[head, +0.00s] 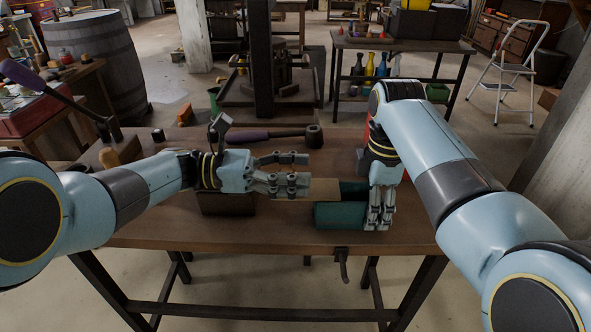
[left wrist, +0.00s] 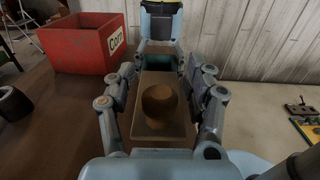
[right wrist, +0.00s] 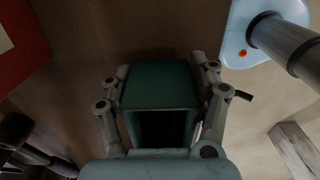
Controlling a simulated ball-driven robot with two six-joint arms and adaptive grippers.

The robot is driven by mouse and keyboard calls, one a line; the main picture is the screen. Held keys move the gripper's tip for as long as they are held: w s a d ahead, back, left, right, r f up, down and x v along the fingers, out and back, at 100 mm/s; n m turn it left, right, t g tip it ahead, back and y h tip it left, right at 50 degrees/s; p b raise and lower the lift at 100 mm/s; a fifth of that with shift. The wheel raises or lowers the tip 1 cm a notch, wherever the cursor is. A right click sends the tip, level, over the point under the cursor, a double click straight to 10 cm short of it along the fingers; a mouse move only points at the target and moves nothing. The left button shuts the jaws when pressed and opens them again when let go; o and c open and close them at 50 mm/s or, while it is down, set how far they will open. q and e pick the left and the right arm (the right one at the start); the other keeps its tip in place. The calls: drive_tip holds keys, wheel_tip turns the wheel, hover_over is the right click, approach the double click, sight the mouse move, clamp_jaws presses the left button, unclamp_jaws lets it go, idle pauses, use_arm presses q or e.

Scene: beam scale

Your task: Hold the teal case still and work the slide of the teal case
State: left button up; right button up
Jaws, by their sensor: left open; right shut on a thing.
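The teal case (head: 338,215) sits near the front edge of the workbench, right of centre. Its brown slide (head: 323,189) extends out of the case toward the left gripper. In the left wrist view the slide (left wrist: 178,88) carries a round brown knob (left wrist: 160,104), with teal of the case beyond. My left gripper (head: 305,173) is open, its fingers on either side of the slide; contact cannot be told. My right gripper (head: 381,214) is shut on the case's right part. The right wrist view shows the case (right wrist: 160,85) between its fingers, with a dark opening.
A dark block (head: 228,204) lies under my left gripper. A mallet (head: 314,136) with a purple handle lies behind it. A clamp (head: 342,262) hangs at the front edge. The bench's front left is clear.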

use_arm(q)
wheel_tip(320, 180, up, 10)
drive_tip(key=shift+r, duration=0.1)
idle(0.7)
use_arm(e)
drive_tip(key=o, duration=1.5)
